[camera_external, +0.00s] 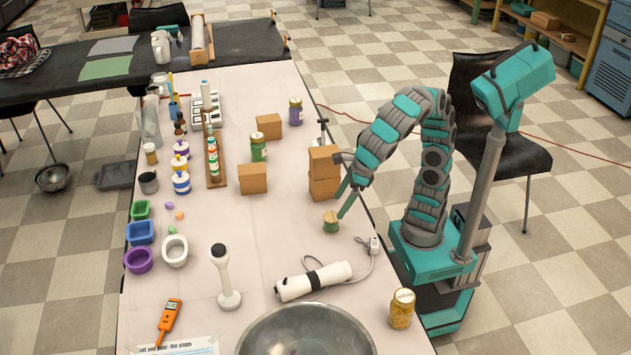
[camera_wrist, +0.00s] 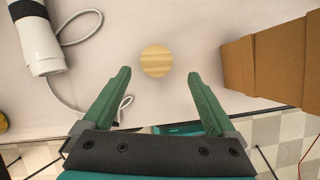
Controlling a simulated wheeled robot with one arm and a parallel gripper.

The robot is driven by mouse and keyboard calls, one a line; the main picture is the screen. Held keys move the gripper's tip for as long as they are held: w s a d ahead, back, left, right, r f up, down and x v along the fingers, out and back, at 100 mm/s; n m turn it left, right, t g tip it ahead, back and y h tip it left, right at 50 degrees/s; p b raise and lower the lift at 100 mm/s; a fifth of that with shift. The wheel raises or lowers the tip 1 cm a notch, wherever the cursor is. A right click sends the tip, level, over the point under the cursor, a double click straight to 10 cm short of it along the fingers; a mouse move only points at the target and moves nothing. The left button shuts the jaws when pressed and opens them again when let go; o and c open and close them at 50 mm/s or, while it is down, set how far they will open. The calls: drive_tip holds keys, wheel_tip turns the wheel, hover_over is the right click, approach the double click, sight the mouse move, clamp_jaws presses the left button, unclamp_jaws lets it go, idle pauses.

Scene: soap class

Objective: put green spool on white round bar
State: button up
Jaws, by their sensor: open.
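A small spool (camera_external: 330,222) with a pale wooden top and a green side stands on the white table near its right edge. In the wrist view its round wooden top (camera_wrist: 156,61) shows just ahead of the fingertips, between their lines. My gripper (camera_external: 346,202) is open and empty, pointing down just right of and above the spool. Its two green fingers (camera_wrist: 158,76) are apart with nothing between them. I cannot tell surely which thing is the white round bar; a white upright stick (camera_external: 224,277) on a round foot stands to the lower left.
A white cylinder (camera_external: 318,280) with a black band and cord lies in front. A steel bowl (camera_external: 304,335) and yellow jar (camera_external: 401,308) are at the near edge. A wooden rack (camera_external: 214,160) stands farther left.

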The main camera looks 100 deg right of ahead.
sight(333, 216)
drive_tip(key=shift+w+f, duration=0.1)
drive_tip(key=shift+w, duration=0.1)
drive_tip(key=x, duration=0.7)
drive_tip(key=shift+s+a+f, duration=0.1)
drive_tip(key=shift+a+f, duration=0.15)
drive_tip(key=shift+c, duration=0.4)
clamp_jaws()
drive_tip(key=shift+r, duration=0.15)
